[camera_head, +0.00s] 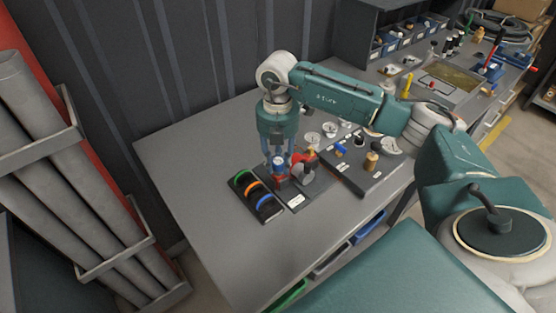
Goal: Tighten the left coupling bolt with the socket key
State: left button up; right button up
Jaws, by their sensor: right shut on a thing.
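My right gripper (280,155) points down from the teal arm over the middle of the table. It is shut on a small blue-topped piece, which looks like the socket key (278,161); the fingers hide most of it. Directly below is a red and grey fitting, apparently the coupling (306,170), on a dark base with a white label. The left coupling bolt cannot be made out at this size, and I cannot tell whether the key touches it. My left gripper is not in view.
A black tray (244,188) with green, orange and blue curved pieces lies left of the coupling. A dark board (357,177) with a brass cylinder (371,161) and knobs lies right. The table's left part (195,150) is clear. Grey pipes (70,170) stand in a rack at left.

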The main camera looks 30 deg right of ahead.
jog(key=shift+m, duration=1)
jog(key=shift+r+m+p, duration=0.1)
jog(key=shift+m+p, duration=0.45)
jog(key=shift+m, duration=1.75)
jog(key=shift+p, duration=0.35)
